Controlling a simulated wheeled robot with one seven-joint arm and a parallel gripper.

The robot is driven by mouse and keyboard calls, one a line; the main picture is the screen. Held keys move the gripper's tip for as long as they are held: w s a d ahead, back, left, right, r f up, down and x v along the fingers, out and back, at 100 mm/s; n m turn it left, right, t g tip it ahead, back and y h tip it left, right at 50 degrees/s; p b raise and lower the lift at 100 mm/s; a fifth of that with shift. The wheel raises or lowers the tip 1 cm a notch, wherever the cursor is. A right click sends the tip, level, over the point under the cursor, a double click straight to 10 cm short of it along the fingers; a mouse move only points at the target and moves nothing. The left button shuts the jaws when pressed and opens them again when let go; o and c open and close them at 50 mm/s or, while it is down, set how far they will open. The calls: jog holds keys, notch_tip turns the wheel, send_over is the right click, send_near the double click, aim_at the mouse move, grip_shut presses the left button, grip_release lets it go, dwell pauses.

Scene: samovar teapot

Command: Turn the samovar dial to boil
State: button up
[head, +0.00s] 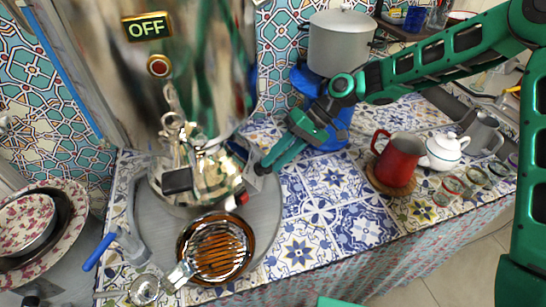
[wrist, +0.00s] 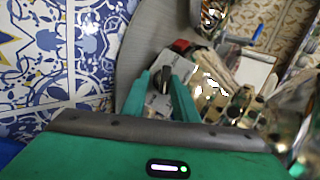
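The samovar (head: 205,85) is a large shiny metal urn at the upper left of the head view. Its display (head: 147,26) reads OFF. My gripper (head: 261,169) is low at the samovar's right side in the head view. In the wrist view, the two green fingers of my gripper (wrist: 161,78) are apart. A small dark knob, seemingly the dial (wrist: 164,74), shows between the fingertips on a grey box-like part. I cannot tell whether either finger touches it. In the head view the gripper largely hides this part.
A brown glass dish (head: 216,248) stands in front of the samovar on the round grey base (head: 262,225). A red pitcher (head: 397,160) and a white teapot (head: 443,150) stand to the right. A pot (head: 340,42) is behind. Tiled counter (head: 310,240) in front is clear.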

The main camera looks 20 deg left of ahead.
jog(key=shift+s+a+r, duration=0.2)
jog(key=shift+s+a, duration=0.2)
jog(key=shift+s, duration=0.2)
jog(key=v, duration=0.8)
jog(key=shift+w+d+f, duration=0.2)
jog(key=shift+w+f, duration=0.05)
jog(key=shift+w, duration=0.1)
